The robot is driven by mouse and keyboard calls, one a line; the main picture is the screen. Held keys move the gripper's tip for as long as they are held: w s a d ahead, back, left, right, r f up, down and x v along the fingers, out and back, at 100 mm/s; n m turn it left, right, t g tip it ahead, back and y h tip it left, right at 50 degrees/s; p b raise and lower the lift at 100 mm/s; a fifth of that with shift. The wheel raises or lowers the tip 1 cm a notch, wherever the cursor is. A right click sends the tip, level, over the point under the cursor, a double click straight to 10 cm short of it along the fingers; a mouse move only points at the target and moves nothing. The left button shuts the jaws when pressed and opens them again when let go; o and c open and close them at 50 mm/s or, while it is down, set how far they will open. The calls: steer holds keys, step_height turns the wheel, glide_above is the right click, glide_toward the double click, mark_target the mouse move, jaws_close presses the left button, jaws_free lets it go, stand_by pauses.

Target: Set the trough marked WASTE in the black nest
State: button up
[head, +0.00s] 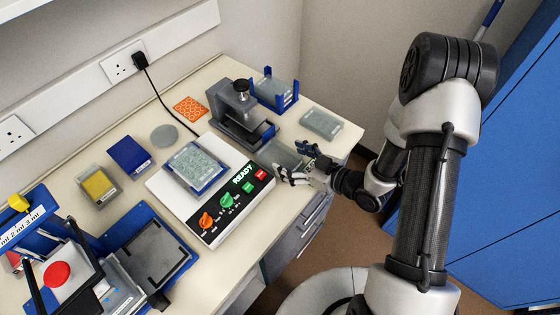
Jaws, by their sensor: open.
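My gripper (295,165) is open, low over the bench's front right part. A clear grey trough-like container (276,154) lies just left of its fingertips, beside the control box; I cannot tell whether they touch it. No WASTE marking is readable on it. A dark, black-edged flat bed (155,250) sits in the blue device at the lower left and looks like the black nest; nothing shows on it. Another clear lidded container (320,124) lies at the back right, its label too small to read.
A white control box (165,193) showing READY carries a clear plate. A grey press-like device (238,110) and a blue rack (275,90) stand behind. Yellow (98,187) and blue (130,157) boxes are at left. A black cable crosses the bench's back.

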mark_target(284, 164)
steer(key=x, duration=0.3)
steer(key=shift+a+f, duration=0.1)
steer(key=shift+a, duration=0.05)
steer(key=c, duration=0.9)
